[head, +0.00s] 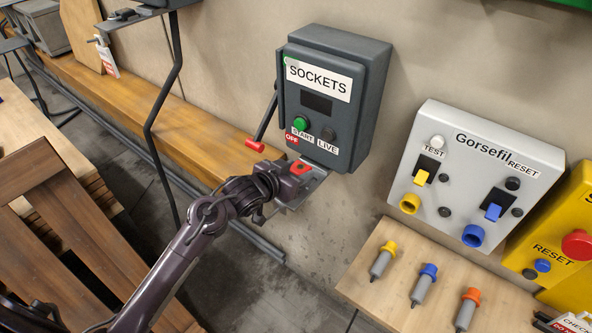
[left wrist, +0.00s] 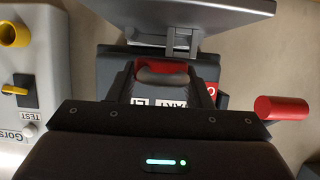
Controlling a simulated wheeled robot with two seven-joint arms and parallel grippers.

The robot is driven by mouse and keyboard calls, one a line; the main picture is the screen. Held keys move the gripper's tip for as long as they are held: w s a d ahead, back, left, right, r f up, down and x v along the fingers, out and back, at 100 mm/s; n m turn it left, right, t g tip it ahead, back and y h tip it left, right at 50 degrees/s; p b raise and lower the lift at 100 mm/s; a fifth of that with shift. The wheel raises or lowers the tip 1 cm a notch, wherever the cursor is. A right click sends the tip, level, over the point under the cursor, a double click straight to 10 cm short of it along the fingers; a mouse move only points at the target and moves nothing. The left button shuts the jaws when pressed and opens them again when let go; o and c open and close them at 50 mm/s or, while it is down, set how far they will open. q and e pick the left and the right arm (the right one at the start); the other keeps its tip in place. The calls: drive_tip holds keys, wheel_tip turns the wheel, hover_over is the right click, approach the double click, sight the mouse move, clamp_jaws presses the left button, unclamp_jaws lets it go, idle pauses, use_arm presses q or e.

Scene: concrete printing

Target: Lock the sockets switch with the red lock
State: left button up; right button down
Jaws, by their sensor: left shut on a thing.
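The dark grey SOCKETS box (head: 322,99) hangs on the wall, with a green START button and a LIVE lamp. Its lever ends in a red handle (head: 256,145), angled down beside the box's left side near the OFF label. The handle also shows at the right of the left wrist view (left wrist: 282,108). My left gripper (head: 290,178) is shut on the red lock (head: 300,168), just below the box's lower front. In the left wrist view the red lock (left wrist: 162,67) is between the fingers, close to a grey metal bracket (left wrist: 178,42). I cannot tell whether it touches the bracket.
A Gorsefil panel (head: 470,180) with yellow and blue switches is to the right, and a yellow RESET box (head: 560,240) beyond it. Several coloured plugs stand on a wooden shelf (head: 375,290) below. A wooden bench (head: 150,105) runs along the wall at left.

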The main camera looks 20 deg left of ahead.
use_arm(q)
drive_tip(key=shift+f+b, duration=0.7)
drive_tip(key=shift+f, duration=0.45)
drive_tip(key=o, duration=1.1)
drive_tip(key=shift+o, duration=0.4)
drive_tip(key=shift+s+f, duration=0.1)
